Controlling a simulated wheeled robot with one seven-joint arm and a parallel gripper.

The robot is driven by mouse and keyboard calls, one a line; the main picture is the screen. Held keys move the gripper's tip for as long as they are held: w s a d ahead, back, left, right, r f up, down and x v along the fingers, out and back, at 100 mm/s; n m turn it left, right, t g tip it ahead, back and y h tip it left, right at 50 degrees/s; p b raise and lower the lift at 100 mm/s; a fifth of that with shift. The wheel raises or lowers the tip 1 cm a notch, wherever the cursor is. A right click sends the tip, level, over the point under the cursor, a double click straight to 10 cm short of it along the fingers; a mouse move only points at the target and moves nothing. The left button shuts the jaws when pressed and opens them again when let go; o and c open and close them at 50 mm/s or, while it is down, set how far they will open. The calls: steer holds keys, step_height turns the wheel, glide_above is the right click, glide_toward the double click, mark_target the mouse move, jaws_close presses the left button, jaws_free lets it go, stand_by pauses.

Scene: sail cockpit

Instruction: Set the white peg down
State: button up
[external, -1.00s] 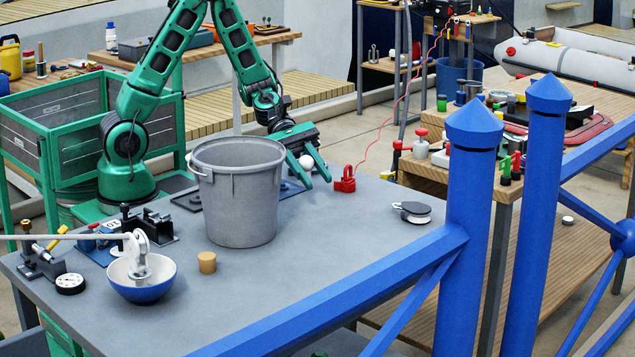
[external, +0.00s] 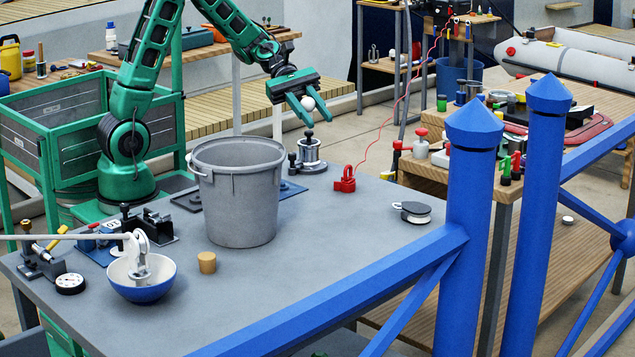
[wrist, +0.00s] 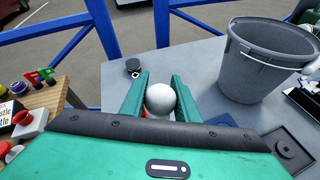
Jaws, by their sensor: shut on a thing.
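The white peg (external: 308,103) shows as a round white ball between the green fingers of my gripper (external: 320,118). It is held in the air above the grey bench top (external: 350,235), behind and right of the bucket. In the wrist view the white peg (wrist: 160,98) sits between both fingers of my gripper (wrist: 161,78). Any lower part of the peg is hidden in the wrist view. A metal fitting with a dark knob (external: 309,153) stands on the bench below my gripper, apart from it.
A large grey bucket (external: 237,200) stands left of the fitting. A red padlock-like object (external: 344,181) with a red cord lies to the right. A cork (external: 207,262), a blue bowl (external: 142,289) and a dark disc (external: 414,212) are nearer. The bench front is clear between them.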

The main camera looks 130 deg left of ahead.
step_height(320, 180, up, 14)
steer(key=w+d+f+m+g+h, duration=0.3)
steer(key=w+d+f+m+h, duration=0.15)
steer(key=w+d, duration=0.45)
steer(key=w+d+f+m+g+h, duration=0.35)
steer(key=w+d+f, duration=0.25)
steer(key=w+d, duration=0.25)
steer(key=w+d+r+m+g+h, duration=0.1)
steer(key=w+d+m+g, duration=0.4)
steer(key=d, duration=0.6)
steer(key=w+d+r+m+g, duration=0.3)
steer(key=d+r, duration=0.6)
steer(key=r, duration=0.1)
glide_above(241, 302)
step_height(241, 302, down, 26)
steer(key=shift+d+r, duration=0.1)
steer(key=shift+r, duration=0.1)
steer(key=shift+f, duration=1.95)
steer(key=o, duration=1)
